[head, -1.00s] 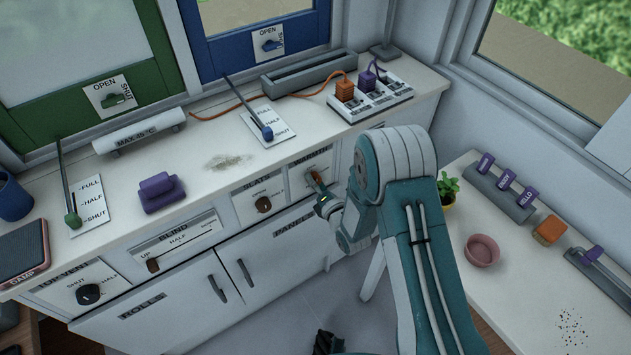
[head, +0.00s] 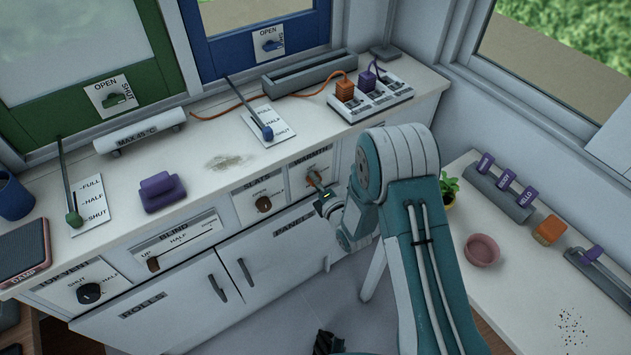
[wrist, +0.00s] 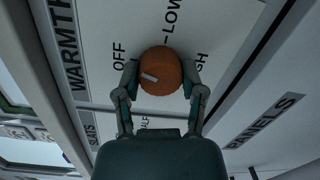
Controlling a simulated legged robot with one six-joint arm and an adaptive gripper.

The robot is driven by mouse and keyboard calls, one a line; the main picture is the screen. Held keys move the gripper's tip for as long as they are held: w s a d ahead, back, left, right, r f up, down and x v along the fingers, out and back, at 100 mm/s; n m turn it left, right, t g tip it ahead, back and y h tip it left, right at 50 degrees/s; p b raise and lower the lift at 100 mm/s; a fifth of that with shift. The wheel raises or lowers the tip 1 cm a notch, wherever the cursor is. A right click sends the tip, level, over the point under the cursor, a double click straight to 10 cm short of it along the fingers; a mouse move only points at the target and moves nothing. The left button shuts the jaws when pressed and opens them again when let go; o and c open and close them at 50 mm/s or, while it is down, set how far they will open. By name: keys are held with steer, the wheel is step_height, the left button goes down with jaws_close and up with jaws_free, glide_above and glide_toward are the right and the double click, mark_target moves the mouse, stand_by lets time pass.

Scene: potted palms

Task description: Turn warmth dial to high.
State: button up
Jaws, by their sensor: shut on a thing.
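The warmth dial is a round orange knob (wrist: 161,72) on a white panel, with a short white mark on its face. In the wrist view the panel reads OFF to its left, LOW above it, and HIGH to its right, partly hidden by a finger. The white mark lies on the left part of the face, on the OFF side. My gripper (wrist: 160,80) is shut on the dial, one finger on each side. In the head view my gripper (head: 314,186) is at the WARMTH panel and mostly hides the dial (head: 311,178).
A blue-tipped lever (head: 267,133) and a socket strip (head: 370,98) are on the counter above. A low white table (head: 510,290) stands at right.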

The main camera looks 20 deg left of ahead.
steer(key=m, duration=0.4)
steer(key=shift+w+d+f+m, duration=0.1)
steer(key=shift+d+m, duration=0.05)
steer(key=shift+m, duration=0.15)
steer(key=m+g, duration=0.1)
steer(key=m, duration=0.8)
steer(key=shift+f+g, duration=0.1)
steer(key=shift+g, duration=0.2)
steer(key=m+y, duration=0.1)
steer(key=m, duration=0.3)
steer(key=shift+g, duration=0.3)
steer(key=m, duration=0.6)
steer(key=shift+f+y, duration=0.1)
steer(key=shift+y, duration=0.3)
steer(key=m, duration=0.6)
steer(key=shift+m+y, duration=0.3)
